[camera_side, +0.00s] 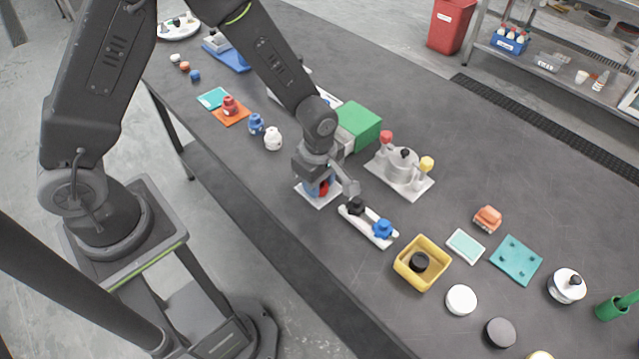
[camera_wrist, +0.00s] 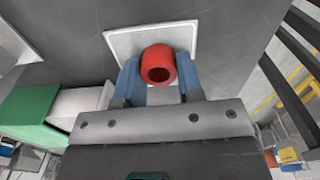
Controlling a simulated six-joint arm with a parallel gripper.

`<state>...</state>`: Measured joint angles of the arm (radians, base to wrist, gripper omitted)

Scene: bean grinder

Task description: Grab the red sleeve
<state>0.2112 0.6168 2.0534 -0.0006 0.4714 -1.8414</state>
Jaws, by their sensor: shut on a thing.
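The red sleeve (camera_wrist: 145,68) is a short hollow ring with a dark bore, seen in the wrist view above the white square plate (camera_wrist: 118,42). Blue pieces (camera_wrist: 186,76) flank it on the left and right. My gripper (camera_wrist: 158,80) is shut on the sleeve, its jaws at the two sides. In the side view my gripper (camera_side: 320,186) is low over the white plate (camera_side: 305,196), with the red sleeve (camera_side: 324,188) partly hidden between the jaws. I cannot tell whether the sleeve touches the plate.
A green box (camera_side: 360,124) and a grey grinder base (camera_side: 400,180) with red and yellow knobs stand close by on the right. A white strip (camera_side: 369,224) with black and blue knobs lies in front. A yellow tray (camera_side: 402,268) is farther right.

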